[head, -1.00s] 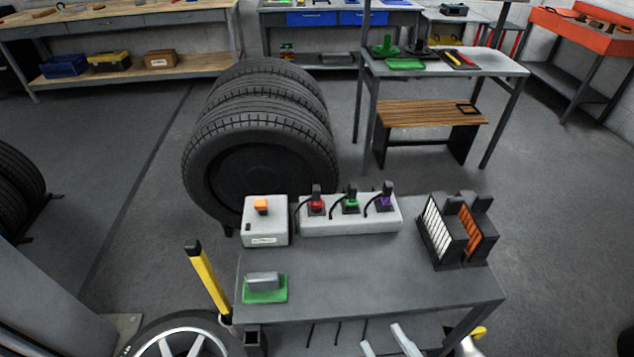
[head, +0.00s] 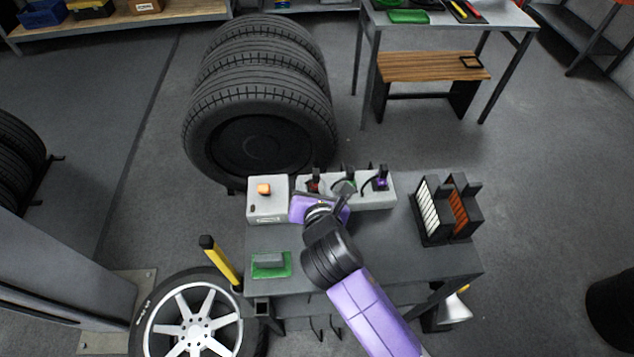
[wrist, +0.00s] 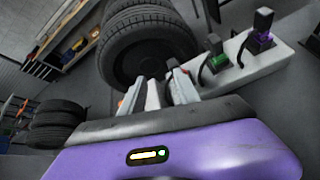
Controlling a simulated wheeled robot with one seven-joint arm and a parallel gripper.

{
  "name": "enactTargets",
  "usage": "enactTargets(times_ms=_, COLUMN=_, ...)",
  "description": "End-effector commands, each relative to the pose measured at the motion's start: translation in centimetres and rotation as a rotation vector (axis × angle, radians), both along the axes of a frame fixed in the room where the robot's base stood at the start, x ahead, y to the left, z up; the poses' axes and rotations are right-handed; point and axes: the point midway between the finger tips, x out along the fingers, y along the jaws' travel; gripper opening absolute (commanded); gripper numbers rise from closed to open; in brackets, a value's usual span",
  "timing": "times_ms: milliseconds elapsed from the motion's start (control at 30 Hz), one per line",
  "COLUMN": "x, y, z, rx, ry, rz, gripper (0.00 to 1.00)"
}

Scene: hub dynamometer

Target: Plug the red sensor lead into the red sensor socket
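The red sensor lead's connector (head: 315,186) stands at the left end of a pale strip on the bench, black on top with a little red showing. In the wrist view its dark body (wrist: 179,88) is partly hidden by my fingers. My gripper (head: 331,192) is just in front of the strip, low over the bench. In the wrist view its pale fingers (wrist: 168,92) appear apart, with the dark connector body between or just beyond them; contact cannot be told. I cannot make out a separate red socket.
A green connector (head: 348,183) and a purple connector (head: 380,181) stand farther right on the strip (head: 391,201). A white box (head: 267,207) with an orange top piece is at left. A slotted black rack (head: 432,212) stands right. A green block (head: 271,269) lies front left.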

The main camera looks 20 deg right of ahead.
Motion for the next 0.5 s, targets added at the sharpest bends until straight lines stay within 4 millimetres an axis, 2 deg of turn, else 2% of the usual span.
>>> enactTargets(times_ms=67, x=-0.7, y=-0.8, z=-1.2, rx=-0.124, ry=0.074, rz=0.034, gripper=0.38)
enactTargets(times_ms=200, x=-1.3, y=-1.3, z=-1.7, rx=-0.247, ry=0.14, rz=0.087, gripper=0.38)
enactTargets(times_ms=500, x=-0.3, y=-1.7, z=-2.4, rx=-0.284, ry=0.152, rz=0.11, gripper=0.38)
